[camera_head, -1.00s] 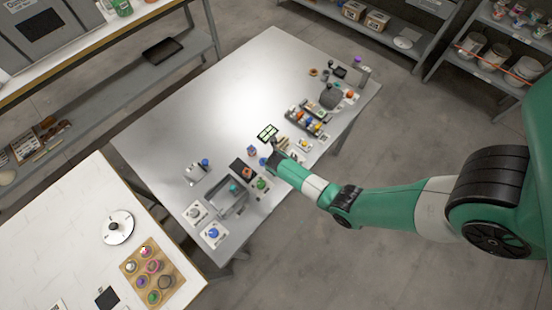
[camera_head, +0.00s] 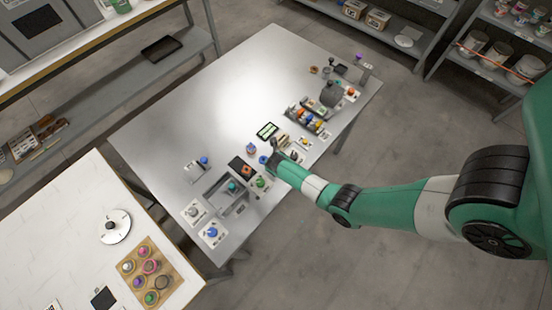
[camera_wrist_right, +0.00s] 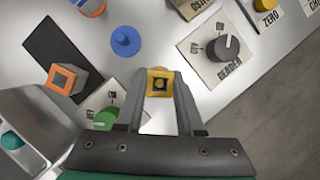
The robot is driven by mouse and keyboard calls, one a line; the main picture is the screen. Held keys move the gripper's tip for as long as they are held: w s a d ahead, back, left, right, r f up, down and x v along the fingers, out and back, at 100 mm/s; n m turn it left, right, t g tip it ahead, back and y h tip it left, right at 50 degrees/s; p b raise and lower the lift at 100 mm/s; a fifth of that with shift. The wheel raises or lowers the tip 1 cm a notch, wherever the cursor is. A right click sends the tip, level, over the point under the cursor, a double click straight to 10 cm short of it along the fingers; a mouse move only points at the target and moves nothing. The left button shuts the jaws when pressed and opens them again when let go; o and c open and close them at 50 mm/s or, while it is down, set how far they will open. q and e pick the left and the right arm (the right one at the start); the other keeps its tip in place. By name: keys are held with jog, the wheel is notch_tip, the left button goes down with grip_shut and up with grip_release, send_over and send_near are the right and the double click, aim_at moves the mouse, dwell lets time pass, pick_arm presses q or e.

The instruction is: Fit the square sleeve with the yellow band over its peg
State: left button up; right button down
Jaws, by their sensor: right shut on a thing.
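The square sleeve with the yellow band (camera_wrist_right: 159,72) is between the fingertips of my right gripper (camera_wrist_right: 158,86), which is shut on it in the right wrist view. I look into its square opening, where a dark round shape shows; I cannot tell whether that is a peg. In the head view my right gripper (camera_head: 274,150) is low over the front part of the table, and the sleeve is too small to make out there. My left gripper is not in view.
A blue round piece (camera_wrist_right: 126,42) stands just beyond the fingers. An orange-topped square piece (camera_wrist_right: 62,78) stands on a dark mat to the left. A green knob (camera_wrist_right: 106,116) is close beside the left finger.

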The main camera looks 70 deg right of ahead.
jog(key=shift+f, duration=0.2)
jog(key=shift+c, duration=2.3)
grip_release()
jog(key=shift+r, duration=0.1)
jog(key=p+v, duration=0.5)
jog(key=v, duration=0.6)
jog(key=shift+r, duration=0.25)
jog(key=shift+a, duration=0.1)
